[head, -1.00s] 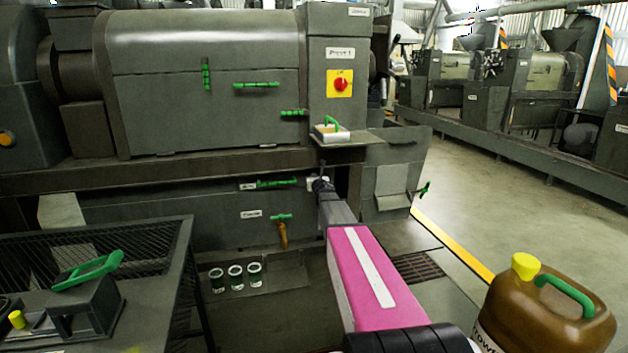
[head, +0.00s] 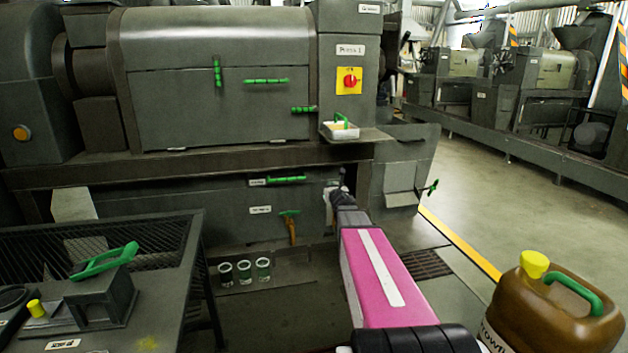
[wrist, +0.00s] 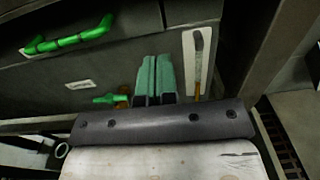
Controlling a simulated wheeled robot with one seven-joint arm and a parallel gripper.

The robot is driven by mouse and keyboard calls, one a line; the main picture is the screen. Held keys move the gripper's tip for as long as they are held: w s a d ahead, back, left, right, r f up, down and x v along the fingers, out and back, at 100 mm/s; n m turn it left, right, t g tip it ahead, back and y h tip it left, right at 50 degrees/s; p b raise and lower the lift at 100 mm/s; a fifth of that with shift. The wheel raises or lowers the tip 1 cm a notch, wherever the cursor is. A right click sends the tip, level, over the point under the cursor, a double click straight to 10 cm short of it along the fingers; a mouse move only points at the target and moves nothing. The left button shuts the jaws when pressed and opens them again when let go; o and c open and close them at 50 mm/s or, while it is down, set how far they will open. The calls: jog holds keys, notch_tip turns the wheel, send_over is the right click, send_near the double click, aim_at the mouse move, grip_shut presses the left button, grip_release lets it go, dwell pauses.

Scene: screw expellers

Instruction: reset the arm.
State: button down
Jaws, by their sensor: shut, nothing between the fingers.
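My gripper shows in the wrist view (wrist: 154,80) with its two green-grey fingers side by side, closed and empty. The fingers point at the lower front of the dark grey screw expeller (head: 220,100). In the head view my pink arm link reaches forward, and the gripper end is small and dark beside the lower panel, hard to make out. In the wrist view a green bar handle (wrist: 70,40) is at upper left. A green tap handle (wrist: 108,98) is just left of the fingers. A white plate with a thin rod (wrist: 197,65) is just right of them.
A brown jug (head: 550,305) with a yellow cap stands at right front. Several glass jars (head: 244,271) stand below the tap. Open floor (head: 510,210) lies to the right.

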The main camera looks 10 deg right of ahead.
jog(key=s+a+f+m+g+h, duration=0.35)
jog(key=s+f+m+g, duration=0.8)
jog(key=m, duration=0.95)
jog(key=s+a+f+m+g+y, duration=0.1)
jog(key=s+a+f+m+g, duration=0.1)
jog(key=s+m, duration=0.3)
jog(key=s+a+f+m+g+y, duration=0.1)
jog(key=s+a+f+m+g, duration=0.1)
jog(key=s+a+m, duration=0.3)
jog(key=s+a+f+m+g+y, duration=0.1)
jog(key=s+a+f+m, duration=0.3)
jog(key=s, duration=0.8)
jog(key=shift+f+m+g, duration=0.15)
jog(key=shift+m+g, duration=0.25)
jog(key=shift+g, duration=0.35)
jog(key=shift+s+y, duration=0.1)
jog(key=shift+y, duration=0.15)
